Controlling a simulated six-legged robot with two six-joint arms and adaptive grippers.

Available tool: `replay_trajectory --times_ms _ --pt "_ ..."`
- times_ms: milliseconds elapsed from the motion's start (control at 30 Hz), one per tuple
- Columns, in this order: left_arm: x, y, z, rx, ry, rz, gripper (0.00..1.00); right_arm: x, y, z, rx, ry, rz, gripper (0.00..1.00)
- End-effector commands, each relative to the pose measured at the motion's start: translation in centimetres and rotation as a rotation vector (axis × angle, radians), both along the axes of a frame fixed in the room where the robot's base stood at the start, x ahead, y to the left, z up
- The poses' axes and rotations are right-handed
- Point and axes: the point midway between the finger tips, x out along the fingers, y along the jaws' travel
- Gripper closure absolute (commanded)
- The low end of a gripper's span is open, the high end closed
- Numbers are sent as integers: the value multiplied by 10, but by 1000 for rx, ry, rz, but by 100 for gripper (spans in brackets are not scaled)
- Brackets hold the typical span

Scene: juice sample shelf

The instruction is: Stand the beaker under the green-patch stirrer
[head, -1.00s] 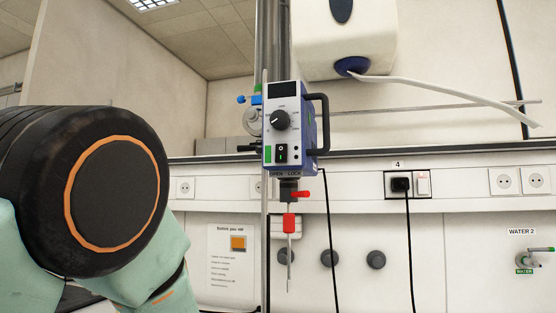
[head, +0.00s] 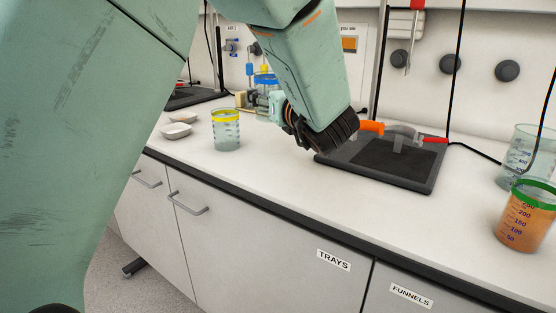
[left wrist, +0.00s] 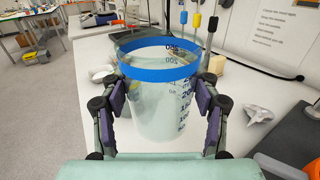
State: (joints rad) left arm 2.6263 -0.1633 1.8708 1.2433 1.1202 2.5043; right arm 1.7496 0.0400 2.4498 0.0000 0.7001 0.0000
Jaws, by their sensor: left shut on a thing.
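The beaker with the blue rim (head: 267,80) stands out past my left gripper in the head view, partly hidden by my arm. In the left wrist view the beaker (left wrist: 165,118) sits upright between the pads of my left gripper (left wrist: 160,98), which is shut on it. In the head view my left gripper (head: 277,108) is partly hidden behind my wrist. Whether the beaker touches the bench is unclear. A stirrer's red chuck and rod (head: 417,6) hang at the top edge above a dark base plate (head: 425,180); no green patch shows. My right gripper is out of view.
A yellow-rimmed beaker (head: 226,132) and white dishes (head: 177,131) stand left of my gripper. An orange- and red-ended part (head: 400,130) lies over the dark plate's back. A green-rimmed beaker of orange liquid (head: 524,222) and a clear beaker (head: 517,165) stand right.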

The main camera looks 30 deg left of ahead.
Motion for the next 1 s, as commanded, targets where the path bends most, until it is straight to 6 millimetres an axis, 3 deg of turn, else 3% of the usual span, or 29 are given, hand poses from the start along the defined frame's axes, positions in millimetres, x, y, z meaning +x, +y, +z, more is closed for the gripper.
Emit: replay_trajectory --times_ms 167,500,767,1000 --pt "1 1 -2 -2 -1 13 82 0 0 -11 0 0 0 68" --pt "1 1 -52 -2 2 15 82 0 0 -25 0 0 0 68" --pt "1 1 -66 -3 -1 14 82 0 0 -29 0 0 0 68" --pt "1 1 -96 -2 2 15 82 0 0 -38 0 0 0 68"
